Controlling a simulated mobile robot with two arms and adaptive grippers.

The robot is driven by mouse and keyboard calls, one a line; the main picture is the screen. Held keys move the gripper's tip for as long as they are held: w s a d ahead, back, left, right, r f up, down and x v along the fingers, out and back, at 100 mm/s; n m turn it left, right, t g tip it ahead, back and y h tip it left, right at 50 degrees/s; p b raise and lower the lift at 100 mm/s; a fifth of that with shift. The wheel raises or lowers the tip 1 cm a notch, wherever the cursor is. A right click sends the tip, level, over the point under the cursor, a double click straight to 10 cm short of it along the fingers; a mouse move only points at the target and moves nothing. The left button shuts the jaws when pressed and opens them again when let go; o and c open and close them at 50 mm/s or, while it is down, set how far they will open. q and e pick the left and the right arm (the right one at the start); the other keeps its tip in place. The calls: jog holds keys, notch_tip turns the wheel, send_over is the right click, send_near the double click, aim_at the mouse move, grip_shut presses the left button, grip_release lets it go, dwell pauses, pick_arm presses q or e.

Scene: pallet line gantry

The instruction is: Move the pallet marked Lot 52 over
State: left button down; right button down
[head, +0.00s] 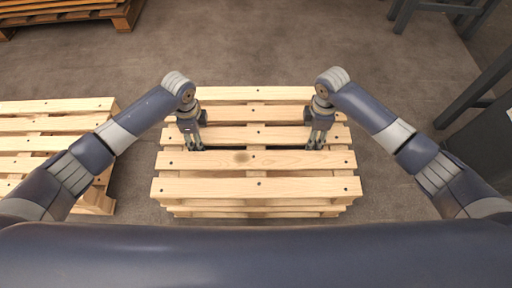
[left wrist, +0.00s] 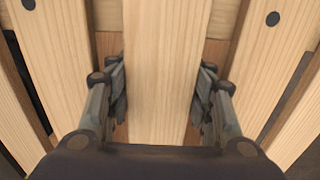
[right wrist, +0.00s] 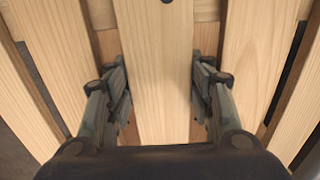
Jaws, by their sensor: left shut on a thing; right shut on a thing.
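A light wooden pallet (head: 258,187) lies in front of me in the head view, on top of at least one more pallet (head: 255,211). I see no Lot 52 mark on it. My left gripper (head: 193,147) is at its left part, with its fingers on both sides of a top slat, which also shows in the left wrist view (left wrist: 165,60). My right gripper (head: 316,146) is at its right part, around a slat that shows in the right wrist view (right wrist: 160,75). Both are shut on the pallet. The fingertips are hidden between the slats.
Another light pallet stack (head: 50,125) stands on the left, with a floor gap between. A darker orange-brown pallet (head: 75,12) lies at the back left. Grey metal frames (head: 440,8) stand at the back right, and a dark cabinet (head: 485,140) at right. The floor (head: 250,50) behind the pallet is clear.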

pick_arm(q)
jog(key=shift+r, duration=0.25)
pick_arm(e)
jog(key=shift+r, duration=0.2)
